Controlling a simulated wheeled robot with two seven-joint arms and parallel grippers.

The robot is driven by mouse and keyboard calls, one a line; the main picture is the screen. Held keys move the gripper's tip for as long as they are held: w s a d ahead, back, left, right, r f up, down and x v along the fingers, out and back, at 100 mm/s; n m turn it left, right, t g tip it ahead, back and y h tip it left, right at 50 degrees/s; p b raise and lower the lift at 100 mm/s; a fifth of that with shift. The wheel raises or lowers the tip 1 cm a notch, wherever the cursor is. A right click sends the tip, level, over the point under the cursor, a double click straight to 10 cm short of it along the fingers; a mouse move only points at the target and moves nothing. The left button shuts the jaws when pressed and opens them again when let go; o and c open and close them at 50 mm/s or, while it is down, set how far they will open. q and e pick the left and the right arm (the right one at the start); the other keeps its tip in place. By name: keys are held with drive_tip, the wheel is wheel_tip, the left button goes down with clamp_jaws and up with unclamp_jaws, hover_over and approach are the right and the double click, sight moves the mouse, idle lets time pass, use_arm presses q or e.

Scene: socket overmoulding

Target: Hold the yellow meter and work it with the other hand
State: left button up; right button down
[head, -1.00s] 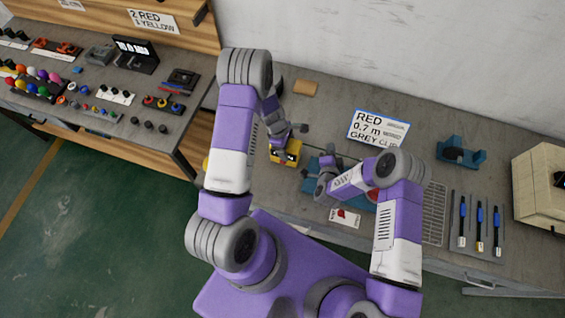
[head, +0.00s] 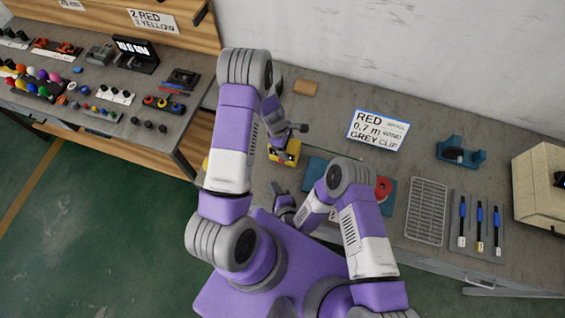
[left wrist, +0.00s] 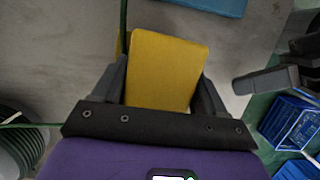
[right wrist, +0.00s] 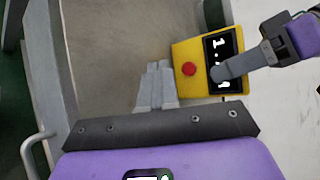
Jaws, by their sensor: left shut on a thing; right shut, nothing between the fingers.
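The yellow meter (head: 282,157) is between the fingers of my left gripper (head: 287,143), over the bench's left part. In the left wrist view the yellow back of the meter (left wrist: 166,65) fills the gap between the fingers. In the right wrist view the meter (right wrist: 181,56) shows a round red button (right wrist: 188,69) and a dark display (right wrist: 222,60) with white digits. A finger of my left gripper partly covers the display. My right gripper (right wrist: 157,72) is shut and empty, its tips just left of the red button with a small gap. In the head view the right gripper (head: 283,204) is by the bench's front edge.
A blue mat (head: 315,169) with a red ring-like part (head: 383,188) lies right of the meter. Further right are a wire rack (head: 427,210), several blue-handled tools (head: 480,222) and a blue fixture (head: 461,153). Blue crates (left wrist: 290,122) stand on the floor.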

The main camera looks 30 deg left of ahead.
drive_tip(key=s, duration=0.2)
drive_tip(key=s+g, duration=0.1)
drive_tip(key=shift+d+f, duration=0.1)
drive_tip(key=shift+f, duration=0.2)
drive_tip(key=shift+w+a, duration=0.3)
drive_tip(key=shift+w, duration=1.25)
drive_tip(key=shift+w+a, duration=0.35)
drive_tip(key=shift+w, duration=1.25)
drive_tip(key=shift+w+a, duration=0.3)
drive_tip(key=shift+w, duration=1.25)
drive_tip(key=shift+w, duration=0.15)
drive_tip(key=shift+w, duration=0.25)
drive_tip(key=shift+w+a, duration=0.2)
drive_tip(key=shift+w, duration=0.4)
drive_tip(key=shift+s+d, duration=0.25)
drive_tip(key=shift+s, duration=0.75)
drive_tip(key=shift+s+d, duration=0.2)
drive_tip(key=shift+s, duration=0.6)
drive_tip(key=shift+s+d, duration=0.2)
drive_tip(key=shift+s, duration=0.65)
drive_tip(key=shift+s+d, duration=0.2)
drive_tip(key=shift+s, duration=0.6)
